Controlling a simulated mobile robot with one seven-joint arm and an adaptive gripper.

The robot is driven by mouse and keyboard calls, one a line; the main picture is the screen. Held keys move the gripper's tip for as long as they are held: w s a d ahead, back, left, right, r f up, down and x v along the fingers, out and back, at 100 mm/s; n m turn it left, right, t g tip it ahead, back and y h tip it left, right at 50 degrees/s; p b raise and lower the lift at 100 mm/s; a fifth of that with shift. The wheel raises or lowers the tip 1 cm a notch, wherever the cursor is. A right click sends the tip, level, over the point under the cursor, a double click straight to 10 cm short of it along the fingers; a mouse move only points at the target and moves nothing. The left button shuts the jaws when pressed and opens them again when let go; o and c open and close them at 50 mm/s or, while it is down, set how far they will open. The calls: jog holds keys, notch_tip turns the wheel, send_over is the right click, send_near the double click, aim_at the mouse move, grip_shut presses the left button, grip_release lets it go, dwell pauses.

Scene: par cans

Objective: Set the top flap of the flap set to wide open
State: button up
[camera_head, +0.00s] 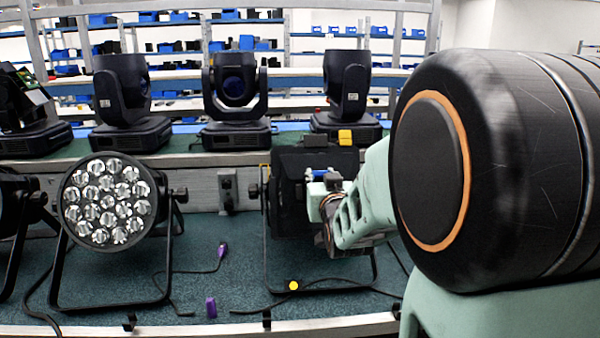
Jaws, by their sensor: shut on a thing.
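The flap set (288,205) is a black, square-edged assembly on a stage light right of the middle. Its top flap (305,160) appears as a dark panel along the upper side; its exact angle is hard to tell. My gripper (322,185) reaches in from the right and is shut at the flap set, on what looks like a flap. The jaws and wrist hide the contact and much of the flap set's right side.
A round multi-lens par can (105,200) stands on its bracket to the left. Several black moving-head lights (235,100) line the ledge behind. A purple connector (211,307) and loose cables lie on the green surface. My arm fills the right side.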

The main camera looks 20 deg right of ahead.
jog(key=shift+s+r+g+p, duration=0.25)
jog(key=shift+r+g+p, duration=0.85)
jog(key=shift+p, duration=1.55)
notch_tip(320, 180, up, 2)
jog(key=g+p, duration=0.3)
jog(key=p, duration=0.6)
notch_tip(320, 180, up, 5)
jog(key=g+y+p, duration=0.3)
jog(key=g+p, duration=0.9)
jog(key=p, duration=0.5)
send_over(323, 161)
jog(key=s+a, duration=0.2)
jog(key=shift+s+d+r, duration=0.1)
jog(key=shift+d+r, duration=0.05)
jog(key=shift+r, duration=0.05)
jog(key=shift+r+g, duration=0.15)
jog(key=shift+g, duration=0.15)
jog(key=o, duration=1.1)
jog(key=shift+w, duration=0.2)
jog(key=shift+o, duration=0.2)
jog(key=shift+r, duration=0.15)
notch_tip(323, 161, up, 7)
jog(key=shift+w+r, duration=0.15)
jog(key=shift+w, duration=0.15)
